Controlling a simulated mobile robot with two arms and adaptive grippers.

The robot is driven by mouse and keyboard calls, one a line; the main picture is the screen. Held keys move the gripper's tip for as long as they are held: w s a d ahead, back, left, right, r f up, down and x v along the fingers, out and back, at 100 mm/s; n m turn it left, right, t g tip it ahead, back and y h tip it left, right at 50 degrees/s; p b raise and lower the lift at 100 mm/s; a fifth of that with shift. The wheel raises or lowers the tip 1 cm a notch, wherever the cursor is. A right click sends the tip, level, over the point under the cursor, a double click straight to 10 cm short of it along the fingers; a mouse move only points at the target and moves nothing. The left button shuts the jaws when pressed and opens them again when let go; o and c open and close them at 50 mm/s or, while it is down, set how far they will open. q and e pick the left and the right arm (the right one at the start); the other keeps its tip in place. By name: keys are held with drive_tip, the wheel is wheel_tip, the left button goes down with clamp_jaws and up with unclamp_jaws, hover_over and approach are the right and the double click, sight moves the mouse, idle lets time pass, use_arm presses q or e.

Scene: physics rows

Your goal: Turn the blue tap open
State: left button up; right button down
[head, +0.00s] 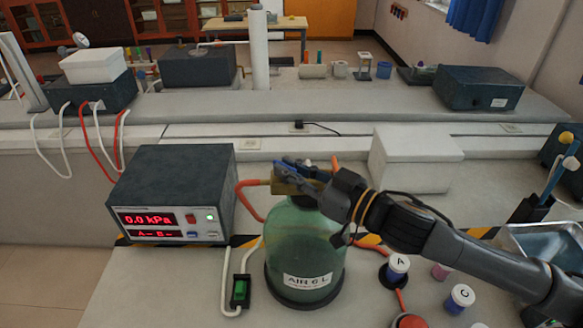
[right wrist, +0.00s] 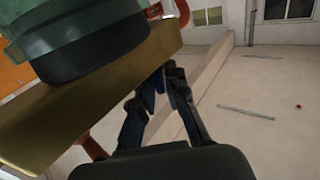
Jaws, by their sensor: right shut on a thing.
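The blue tap (head: 283,163) sits on a brass block (head: 284,187) on top of the green glass bottle (head: 302,250) labelled "AIR 6 L". My right gripper (head: 296,170) reaches in from the right and is shut on the blue tap. In the right wrist view the fingers (right wrist: 161,88) close around a blue piece, beside the large brass block (right wrist: 90,100) and the green bottle (right wrist: 75,25). Most of the tap is hidden by the fingers, so its exact angle cannot be told. My left gripper is not in view.
A meter box (head: 172,195) reading 0.0 kPa stands left of the bottle, with a green switch (head: 240,291) in front. Red hoses join the block. A white box (head: 415,160) stands behind.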

sight(291, 168)
drive_tip(key=c, duration=1.5)
unclamp_jaws()
drive_tip(key=shift+o, duration=0.2)
wheel_tip(291, 168, up, 10)
drive_tip(key=shift+f, duration=0.1)
